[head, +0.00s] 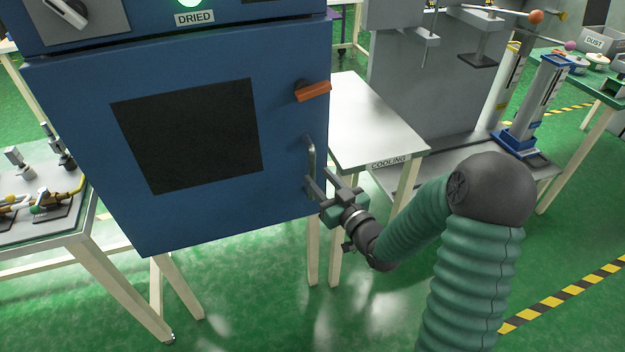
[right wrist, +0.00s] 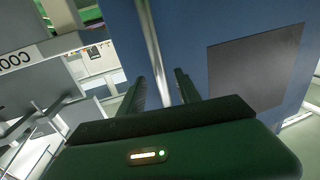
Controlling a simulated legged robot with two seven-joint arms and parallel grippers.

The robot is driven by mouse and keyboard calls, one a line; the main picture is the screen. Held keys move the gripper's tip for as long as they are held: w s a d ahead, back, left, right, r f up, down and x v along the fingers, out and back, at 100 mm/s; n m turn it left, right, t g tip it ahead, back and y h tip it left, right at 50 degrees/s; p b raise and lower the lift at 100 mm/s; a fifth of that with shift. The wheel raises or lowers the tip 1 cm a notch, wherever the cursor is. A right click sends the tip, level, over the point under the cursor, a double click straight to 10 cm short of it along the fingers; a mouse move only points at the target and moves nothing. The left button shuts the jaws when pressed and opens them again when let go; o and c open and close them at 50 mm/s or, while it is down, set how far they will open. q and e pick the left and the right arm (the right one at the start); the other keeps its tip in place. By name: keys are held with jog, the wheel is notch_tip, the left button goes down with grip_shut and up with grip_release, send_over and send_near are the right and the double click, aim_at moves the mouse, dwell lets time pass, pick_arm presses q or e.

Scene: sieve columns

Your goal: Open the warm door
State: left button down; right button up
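The blue cabinet door (head: 215,215) with a dark square window (head: 188,137) fills the left half of the head view and looks shut. No "warm" label is readable on it. Its upright metal handle (head: 311,160) is at the door's right edge, below an orange latch knob (head: 312,91). My right gripper (head: 323,183) is at the handle's lower part. In the right wrist view the handle bar (right wrist: 152,50) runs down between the two parted fingers (right wrist: 161,90), with gaps beside it. My left gripper is out of view.
A white table (head: 370,120) labelled COOLING stands just right of the door. A bench with fittings (head: 40,190) is at the left. A grey stand with column (head: 535,105) is at the back right. Green floor (head: 240,290) is free in front of the cabinet.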

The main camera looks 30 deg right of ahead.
aim_at(313, 172)
jog(key=w, duration=0.4)
jog(key=shift+w, duration=0.15)
jog(key=shift+w+d, duration=0.15)
jog(key=shift+d, duration=0.1)
jog(key=shift+a, duration=0.15)
jog(key=c, duration=0.6)
grip_shut()
